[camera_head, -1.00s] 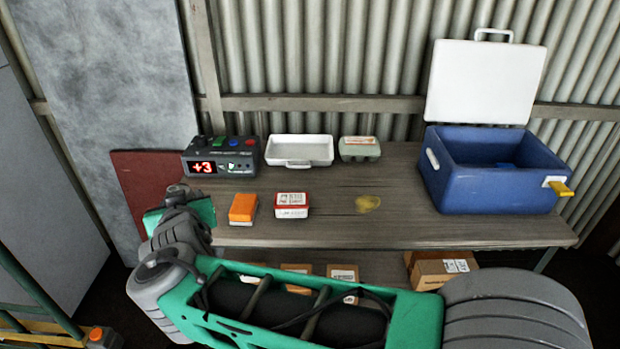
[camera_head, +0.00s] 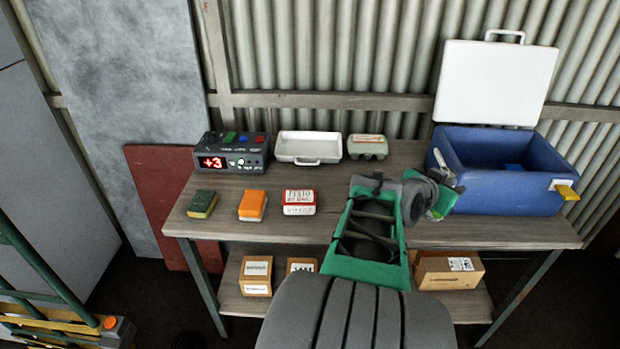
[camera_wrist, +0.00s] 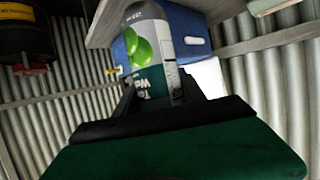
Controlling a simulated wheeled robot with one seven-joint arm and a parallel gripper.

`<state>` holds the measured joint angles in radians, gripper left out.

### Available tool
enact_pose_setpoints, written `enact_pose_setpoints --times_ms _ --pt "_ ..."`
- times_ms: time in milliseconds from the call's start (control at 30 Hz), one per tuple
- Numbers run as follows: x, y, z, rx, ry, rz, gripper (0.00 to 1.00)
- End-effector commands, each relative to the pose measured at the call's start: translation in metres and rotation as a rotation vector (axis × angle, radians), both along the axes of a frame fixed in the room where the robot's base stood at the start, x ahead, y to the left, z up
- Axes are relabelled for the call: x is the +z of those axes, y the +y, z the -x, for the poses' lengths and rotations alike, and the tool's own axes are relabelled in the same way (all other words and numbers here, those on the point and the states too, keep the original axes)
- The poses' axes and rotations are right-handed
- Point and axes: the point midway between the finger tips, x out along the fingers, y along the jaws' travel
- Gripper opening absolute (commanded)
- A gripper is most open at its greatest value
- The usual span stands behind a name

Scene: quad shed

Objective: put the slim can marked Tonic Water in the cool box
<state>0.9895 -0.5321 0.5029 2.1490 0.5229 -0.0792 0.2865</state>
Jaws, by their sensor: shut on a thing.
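The slim can (camera_wrist: 150,45) is grey and dark green with bright green round pictures; its label is partly readable as "To… Wa…" in the wrist view. My gripper (camera_wrist: 160,92) is shut on it. In the head view my gripper (camera_head: 444,193) is just left of the cool box (camera_head: 500,192), near its left wall, and mostly hides the can. The cool box is blue, with its white lid (camera_head: 495,85) standing open at the back. A small blue thing shows inside it. The cool box also shows behind the can in the wrist view (camera_wrist: 190,28).
On the bench (camera_head: 230,222) stand a display box reading +3 (camera_head: 232,153), a white tray (camera_head: 308,147), an egg carton (camera_head: 368,146), a sponge (camera_head: 201,204), an orange block (camera_head: 252,205) and a red-and-white box (camera_head: 299,202). Cardboard boxes (camera_head: 257,275) lie on the lower shelf.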

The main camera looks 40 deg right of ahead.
Motion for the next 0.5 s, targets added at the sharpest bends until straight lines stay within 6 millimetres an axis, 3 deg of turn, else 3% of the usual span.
enact_pose_setpoints --times_ms 167,500 --pt "-0.002 -0.007 0.003 -0.013 -0.001 0.001 0.00" --pt "-0.043 -0.070 -0.059 -0.011 0.002 -0.003 0.00"
